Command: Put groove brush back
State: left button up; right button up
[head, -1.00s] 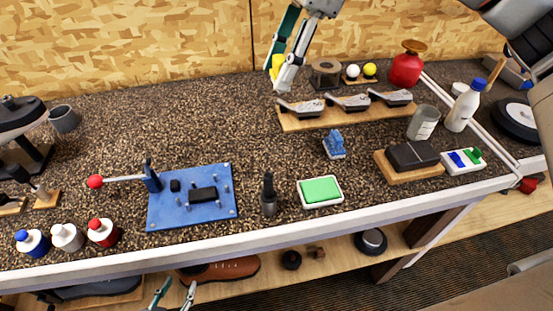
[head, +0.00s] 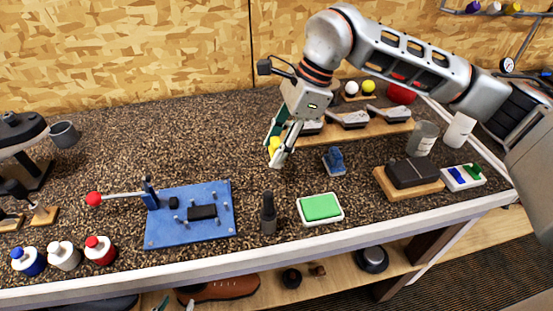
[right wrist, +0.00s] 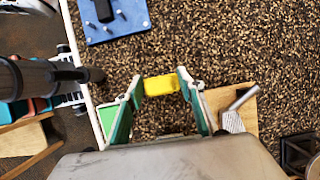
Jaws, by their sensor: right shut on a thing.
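My right gripper (head: 275,148) is shut on a small yellow piece, which I take to be the groove brush (head: 275,146). It hangs over the bench, in front of the left end of the club-head board and left of a small blue holder (head: 334,160). In the right wrist view the yellow brush (right wrist: 161,85) sits between the fingertips; the rest of it is hidden. My left gripper (head: 177,304) shows only its fingertips at the bottom edge, apart and empty.
A wooden board (head: 350,138) carries several club heads. A blue plate (head: 190,232), a dark upright tool (head: 268,213), a green pad (head: 320,207) and a black block (head: 412,172) stand nearer the front. Bare bench lies left of my right gripper.

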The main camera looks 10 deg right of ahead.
jog(key=shift+f, duration=2.15)
jog(key=shift+f, duration=0.15)
jog(key=o, duration=1.1)
jog(key=shift+c, duration=0.2)
jog(key=v, duration=1.2)
